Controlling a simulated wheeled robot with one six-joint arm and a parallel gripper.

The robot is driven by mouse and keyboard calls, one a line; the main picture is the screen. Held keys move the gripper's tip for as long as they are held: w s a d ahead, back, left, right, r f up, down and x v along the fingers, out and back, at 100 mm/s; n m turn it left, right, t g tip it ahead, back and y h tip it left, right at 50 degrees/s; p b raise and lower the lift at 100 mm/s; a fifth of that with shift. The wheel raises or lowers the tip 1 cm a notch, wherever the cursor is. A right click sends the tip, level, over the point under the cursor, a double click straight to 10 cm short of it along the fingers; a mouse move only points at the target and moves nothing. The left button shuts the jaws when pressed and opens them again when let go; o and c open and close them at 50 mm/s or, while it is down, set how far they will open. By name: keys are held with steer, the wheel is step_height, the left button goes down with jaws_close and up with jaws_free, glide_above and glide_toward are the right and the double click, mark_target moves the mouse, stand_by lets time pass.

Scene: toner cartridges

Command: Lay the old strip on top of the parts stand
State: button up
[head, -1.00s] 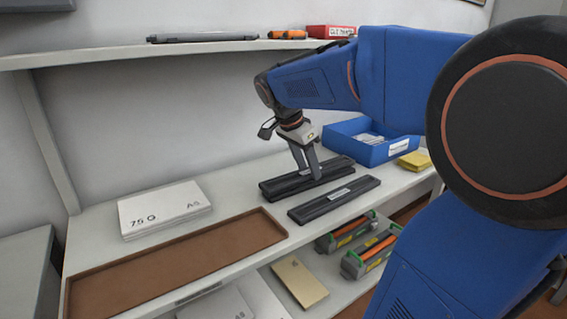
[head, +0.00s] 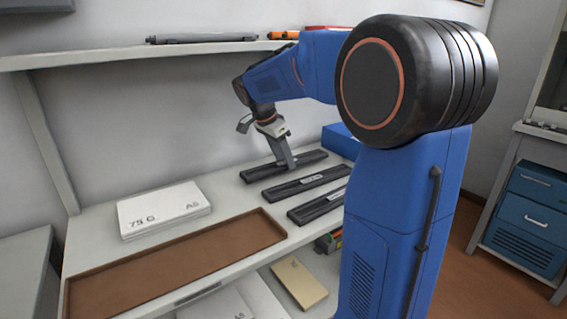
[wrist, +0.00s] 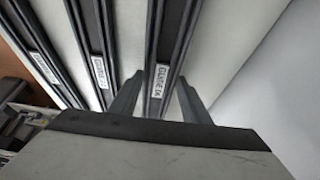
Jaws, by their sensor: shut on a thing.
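Three long dark strips with small white labels lie side by side in the head view. My gripper (head: 287,165) is shut on the back strip (head: 258,174), near its middle. In the wrist view its fingers (wrist: 160,92) stand on either side of this strip (wrist: 168,40), by its label. The middle strip (head: 325,179) and the front strip (head: 308,213) are apart from it; my arm hides the front strip's right end. I cannot tell whether the held strip touches the shelf, which strip is the old one, or which surface is the parts stand.
The strips are at the white shelf (head: 237,215). A brown shallow tray (head: 180,262) lies empty at the front left, with a white paper pack (head: 163,210) behind it. A blue bin (head: 340,140) is partly hidden behind my arm. A grey surface (head: 25,262) stands at far left.

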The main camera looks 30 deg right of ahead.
mark_target(251, 173)
steer(key=shift+f, duration=0.8)
steer(key=shift+f, duration=0.15)
steer(key=o, duration=1.1)
steer(key=shift+r, duration=0.25)
steer(key=a+r, duration=0.2)
steer(key=shift+r, duration=0.35)
steer(key=a, duration=1.1)
steer(key=shift+s+a, duration=0.1)
steer(key=shift+s, duration=0.15)
steer(key=shift+f, duration=0.1)
